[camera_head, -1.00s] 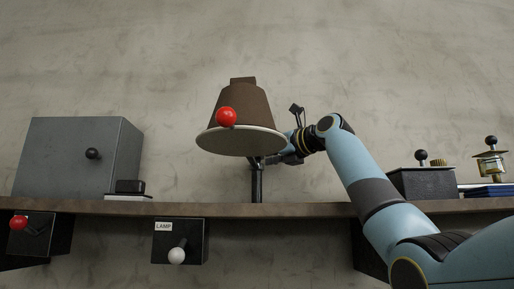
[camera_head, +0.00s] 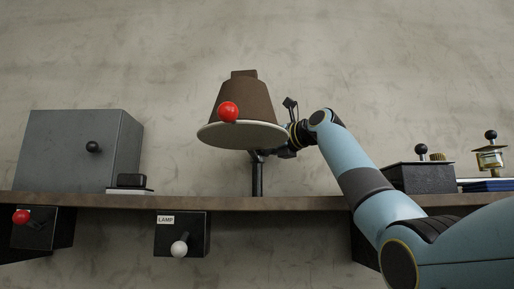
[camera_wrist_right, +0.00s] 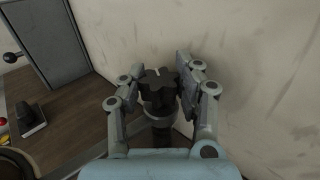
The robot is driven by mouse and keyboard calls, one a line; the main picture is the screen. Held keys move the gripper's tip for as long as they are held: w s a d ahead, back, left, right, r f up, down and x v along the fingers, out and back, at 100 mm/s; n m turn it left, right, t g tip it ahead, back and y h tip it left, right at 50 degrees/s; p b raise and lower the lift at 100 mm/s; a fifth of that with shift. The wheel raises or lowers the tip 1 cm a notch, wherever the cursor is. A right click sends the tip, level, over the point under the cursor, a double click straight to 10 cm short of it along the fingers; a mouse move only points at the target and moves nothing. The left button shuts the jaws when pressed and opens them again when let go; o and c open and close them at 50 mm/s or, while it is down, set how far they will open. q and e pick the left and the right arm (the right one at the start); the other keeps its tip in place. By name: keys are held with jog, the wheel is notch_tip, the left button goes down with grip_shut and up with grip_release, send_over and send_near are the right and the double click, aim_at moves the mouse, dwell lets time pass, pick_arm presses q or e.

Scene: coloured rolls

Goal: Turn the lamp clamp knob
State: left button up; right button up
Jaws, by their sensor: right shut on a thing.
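The lamp stands on the shelf in the head view, with a brown shade (camera_head: 243,101), a pale rim, a red ball on its front and a dark post (camera_head: 257,179). The clamp knob (camera_wrist_right: 158,83) shows in the right wrist view as a dark lobed knob with a pale mark on top. My right gripper (camera_wrist_right: 160,85) is shut on the knob, one finger on each side. In the head view the right gripper (camera_head: 277,153) is behind the shade's right edge, partly hidden, and the knob cannot be made out there. My left gripper is not in view.
A grey box (camera_head: 75,150) with a black knob stands left on the shelf (camera_head: 200,202). Below hang a box labelled LAMP (camera_head: 166,241) with a white-balled lever and a red-knobbed box (camera_head: 41,230). A dark box (camera_head: 421,178) stands right of my arm.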

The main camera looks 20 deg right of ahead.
jog(key=shift+f+n+g+y, duration=0.1)
jog(key=shift+n+g+y, duration=0.55)
jog(key=shift+y, duration=0.35)
grip_shut()
jog(key=shift+w+a+f, duration=0.1)
jog(key=o, duration=0.8)
grip_release()
jog(key=o, duration=0.4)
jog(key=v, duration=1.2)
